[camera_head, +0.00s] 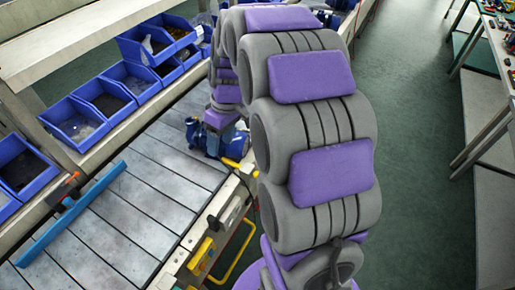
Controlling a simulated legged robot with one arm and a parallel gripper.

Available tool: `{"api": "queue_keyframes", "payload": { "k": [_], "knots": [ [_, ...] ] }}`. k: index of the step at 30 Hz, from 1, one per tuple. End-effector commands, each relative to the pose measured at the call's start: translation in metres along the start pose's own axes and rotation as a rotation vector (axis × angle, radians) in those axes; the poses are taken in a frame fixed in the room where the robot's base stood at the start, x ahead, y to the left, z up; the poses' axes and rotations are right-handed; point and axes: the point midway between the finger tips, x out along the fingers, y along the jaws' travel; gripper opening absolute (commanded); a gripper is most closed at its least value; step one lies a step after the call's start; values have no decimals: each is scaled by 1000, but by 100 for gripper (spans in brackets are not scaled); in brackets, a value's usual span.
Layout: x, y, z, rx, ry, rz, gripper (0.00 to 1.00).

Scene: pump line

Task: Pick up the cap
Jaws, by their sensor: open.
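A blue pump (205,137) stands on the slatted conveyor near its right edge. My gripper (221,121) is at the end of my grey and purple arm, low over the pump. It is open; its fingertips are hard to make out against the pump, and I cannot tell whether they touch it. I cannot make out the cap in this view; it may be too small or hidden behind my arm.
Blue bins (78,124) line the conveyor's left side. A blue bar (72,212) lies across the near slats. A yellow box (200,254) and yellow handle (236,252) are on the conveyor's right side. A workbench (489,120) stands far right; the green floor between is clear.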

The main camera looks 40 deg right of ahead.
Motion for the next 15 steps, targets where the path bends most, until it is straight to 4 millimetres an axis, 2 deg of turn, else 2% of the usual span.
{"api": "queue_keyframes", "payload": {
  "k": [1,8,15],
  "knots": [
    [7,25,-7,-14,19,-4,59],
    [30,132,-25,-124,112,1,59],
    [66,246,-16,-233,197,43,59]
  ]
}}
